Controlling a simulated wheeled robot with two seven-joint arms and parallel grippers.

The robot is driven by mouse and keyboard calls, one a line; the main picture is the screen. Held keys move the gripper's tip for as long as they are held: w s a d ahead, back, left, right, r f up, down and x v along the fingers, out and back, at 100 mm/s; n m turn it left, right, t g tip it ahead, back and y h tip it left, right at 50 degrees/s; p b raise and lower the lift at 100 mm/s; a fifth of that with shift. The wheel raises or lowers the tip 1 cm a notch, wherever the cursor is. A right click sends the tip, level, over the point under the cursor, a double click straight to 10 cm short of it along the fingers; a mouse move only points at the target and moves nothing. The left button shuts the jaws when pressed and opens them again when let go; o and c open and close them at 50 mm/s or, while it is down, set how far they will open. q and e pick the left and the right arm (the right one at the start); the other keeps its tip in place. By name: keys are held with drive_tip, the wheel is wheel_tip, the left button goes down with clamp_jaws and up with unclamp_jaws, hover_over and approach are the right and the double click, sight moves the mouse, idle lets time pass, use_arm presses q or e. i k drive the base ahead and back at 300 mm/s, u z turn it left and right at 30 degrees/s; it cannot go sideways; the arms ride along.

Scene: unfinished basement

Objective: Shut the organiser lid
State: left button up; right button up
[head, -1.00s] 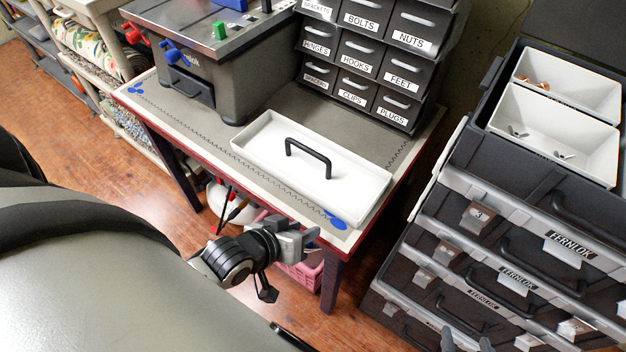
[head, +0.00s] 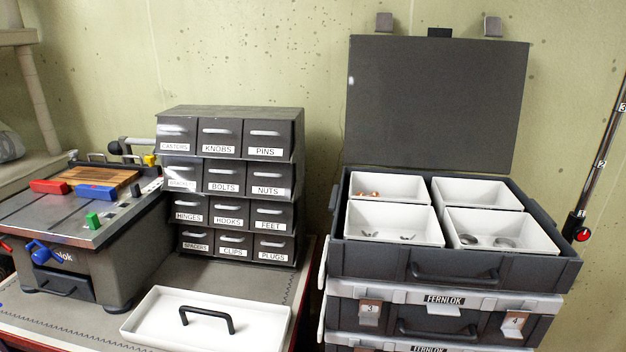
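The organiser (head: 372,258) is the dark grey top case of a stack of cases at the right in the head view. Its lid (head: 436,104) stands open, upright behind the case near the wall, with latches on its top edge. Inside are white bins (head: 396,212), some holding small copper-coloured and grey metal parts and rings. A black handle (head: 455,272) is on the front of the case. Neither of my grippers shows in the head view now.
A labelled drawer cabinet (head: 230,176) stands on the workbench left of the stack. A white tray with a black handle (head: 150,325) lies in front of it. A table machine (head: 130,262) is farther left. A pole (head: 603,150) leans at the right wall.

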sight(438, 100)
drive_tip(key=k, duration=0.2)
drive_tip(key=z, duration=2.5)
drive_tip(key=i, duration=3.05)
drive_tip(key=u, duration=4.35)
